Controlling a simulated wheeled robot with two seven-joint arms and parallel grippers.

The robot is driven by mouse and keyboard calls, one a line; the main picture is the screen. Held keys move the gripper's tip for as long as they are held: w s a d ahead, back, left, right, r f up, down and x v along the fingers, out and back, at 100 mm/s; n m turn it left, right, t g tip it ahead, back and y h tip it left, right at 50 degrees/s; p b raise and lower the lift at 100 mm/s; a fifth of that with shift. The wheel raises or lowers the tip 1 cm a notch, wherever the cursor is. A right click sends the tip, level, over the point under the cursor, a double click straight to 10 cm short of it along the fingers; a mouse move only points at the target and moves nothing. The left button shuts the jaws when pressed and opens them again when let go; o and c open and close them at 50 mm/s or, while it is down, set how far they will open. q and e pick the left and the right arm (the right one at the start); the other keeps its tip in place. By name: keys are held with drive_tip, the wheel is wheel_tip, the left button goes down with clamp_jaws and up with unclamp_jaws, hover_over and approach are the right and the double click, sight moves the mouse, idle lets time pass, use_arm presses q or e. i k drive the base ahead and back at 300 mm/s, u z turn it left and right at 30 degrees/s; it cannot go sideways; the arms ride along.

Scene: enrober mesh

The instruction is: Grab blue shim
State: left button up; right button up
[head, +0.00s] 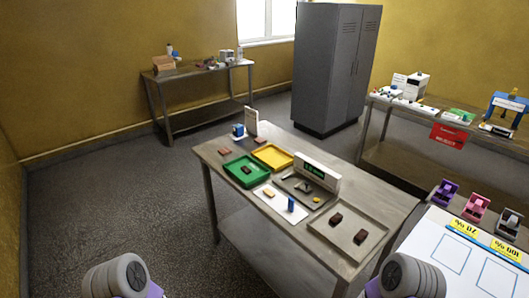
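A small blue upright piece (291,204), which may be the blue shim, stands on a white sheet (272,208) on the middle table. It is too small to make out its exact shape. An orange-brown piece lies on the same sheet to its left. Grey rounded parts of my two arms show at the bottom left and bottom right edges, well short of the blue piece. Neither gripper's fingers are in view.
The middle table (225,160) also holds a green tray (235,171), a yellow tray (272,156), a grey tray with a display, and a beige tray (347,244) with dark blocks. A blue-and-white box (238,130) stands at its far end. Floor at left is clear.

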sight(290, 205)
drive_tip(key=u, duration=0.2)
drive_tip(key=k, duration=0.2)
drive_tip(key=u, duration=1)
drive_tip(key=k, duration=1.15)
drive_tip(key=u, duration=0.85)
drive_tip(key=i, duration=1.55)
drive_tip(key=z, duration=0.6)
drive_tip(key=i, duration=1.75)
drive_tip(key=z, duration=1.95)
drive_tip(key=i, duration=0.85)
drive_tip(key=z, duration=0.7)
